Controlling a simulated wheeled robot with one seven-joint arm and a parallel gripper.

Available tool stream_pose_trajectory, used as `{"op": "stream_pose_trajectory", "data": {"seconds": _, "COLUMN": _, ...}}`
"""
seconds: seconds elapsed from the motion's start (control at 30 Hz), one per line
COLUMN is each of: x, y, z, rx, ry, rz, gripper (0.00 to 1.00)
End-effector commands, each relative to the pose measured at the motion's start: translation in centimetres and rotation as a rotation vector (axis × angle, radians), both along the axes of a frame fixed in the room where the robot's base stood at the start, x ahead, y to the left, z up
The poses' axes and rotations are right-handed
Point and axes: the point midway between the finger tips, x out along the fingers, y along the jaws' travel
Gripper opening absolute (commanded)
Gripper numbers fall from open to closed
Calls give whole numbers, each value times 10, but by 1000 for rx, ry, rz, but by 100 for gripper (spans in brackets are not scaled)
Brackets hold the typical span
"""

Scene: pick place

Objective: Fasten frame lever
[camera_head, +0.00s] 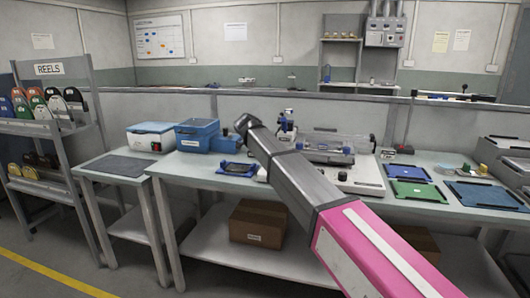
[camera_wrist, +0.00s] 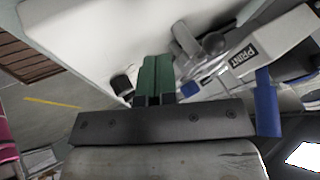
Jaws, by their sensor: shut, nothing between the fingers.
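The printer-like machine (camera_head: 345,180) stands on the long bench, a pale base with a clear-topped frame and blue parts. In the wrist view its arm bears the label PRINT (camera_wrist: 243,55), with a blue handle (camera_wrist: 267,105) at right. I cannot tell which part is the frame lever. My gripper's green fingers are together and empty, over the pale base, and I see no clear contact. In the head view my arm hides my gripper and part of the machine.
Blue bins (camera_head: 198,136) and a blue-lidded box (camera_head: 151,137) stand left of the machine. A green board (camera_head: 417,191) and a blue tray (camera_head: 484,195) lie to its right. A cardboard box (camera_head: 258,223) sits on the lower shelf. A reel rack (camera_head: 45,130) stands far left.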

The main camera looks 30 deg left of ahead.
Motion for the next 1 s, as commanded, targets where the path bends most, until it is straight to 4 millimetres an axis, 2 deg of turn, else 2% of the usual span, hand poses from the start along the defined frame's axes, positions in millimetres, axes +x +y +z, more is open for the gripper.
{"op": "stream_pose_trajectory", "data": {"seconds": 0.07, "x": 0, "y": -13, "z": -3, "rx": 0, "ry": 0, "rz": -2, "gripper": 0}}
{"op": "stream_pose_trajectory", "data": {"seconds": 0.13, "x": -7, "y": -4, "z": 9, "rx": 0, "ry": -1, "rz": 0, "gripper": 0}}
{"op": "stream_pose_trajectory", "data": {"seconds": 0.6, "x": -53, "y": 16, "z": 69, "rx": 0, "ry": -1, "rz": -1, "gripper": 0}}
{"op": "stream_pose_trajectory", "data": {"seconds": 1.0, "x": -58, "y": 18, "z": 75, "rx": 0, "ry": 0, "rz": -2, "gripper": 0}}
